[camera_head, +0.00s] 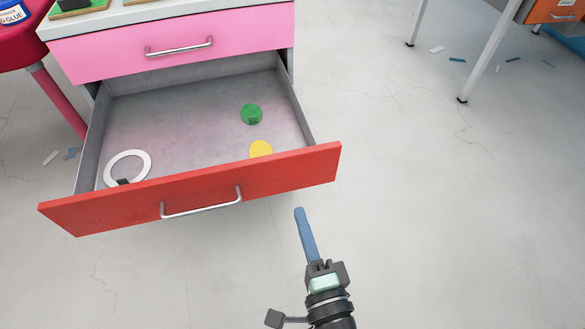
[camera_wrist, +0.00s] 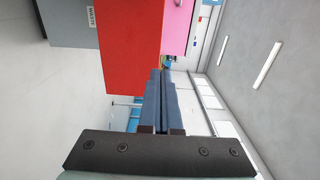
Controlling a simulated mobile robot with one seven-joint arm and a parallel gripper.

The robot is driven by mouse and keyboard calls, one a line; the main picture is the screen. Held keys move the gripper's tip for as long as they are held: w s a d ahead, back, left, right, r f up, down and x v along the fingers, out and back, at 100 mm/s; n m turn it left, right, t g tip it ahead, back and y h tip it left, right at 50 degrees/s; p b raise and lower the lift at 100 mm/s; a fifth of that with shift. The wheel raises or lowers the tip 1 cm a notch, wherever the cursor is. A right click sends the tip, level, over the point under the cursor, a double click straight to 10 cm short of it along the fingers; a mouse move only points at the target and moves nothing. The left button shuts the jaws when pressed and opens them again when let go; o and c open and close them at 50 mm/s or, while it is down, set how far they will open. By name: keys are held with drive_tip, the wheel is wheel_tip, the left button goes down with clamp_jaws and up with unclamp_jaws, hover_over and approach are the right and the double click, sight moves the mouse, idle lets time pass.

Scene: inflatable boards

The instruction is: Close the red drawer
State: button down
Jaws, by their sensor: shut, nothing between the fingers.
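The red drawer (camera_head: 275,178) is pulled well out below a pink drawer in the head view. Its red front has a silver bar handle (camera_head: 201,206). Inside lie a white ring (camera_head: 128,157), a green disc (camera_head: 252,114) and a yellow disc (camera_head: 261,149). My gripper (camera_head: 299,210) is shut and empty, with blue fingers pointing toward the right part of the red front and a small gap showing in the head view. In the wrist view my gripper (camera_wrist: 160,75) has its fingertips beside the red front (camera_wrist: 130,45); I cannot tell whether they touch.
The pink drawer (camera_head: 175,48) above is shut. A red stool or table (camera_head: 40,40) stands at the left. A table with white legs (camera_head: 480,60) stands at the upper right. The grey floor around my arm is mostly clear, with small scraps lying about.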

sight(282, 159)
drive_tip(key=x, duration=1.1)
drive_tip(key=shift+w+a, duration=0.15)
drive_tip(key=shift+w, duration=0.1)
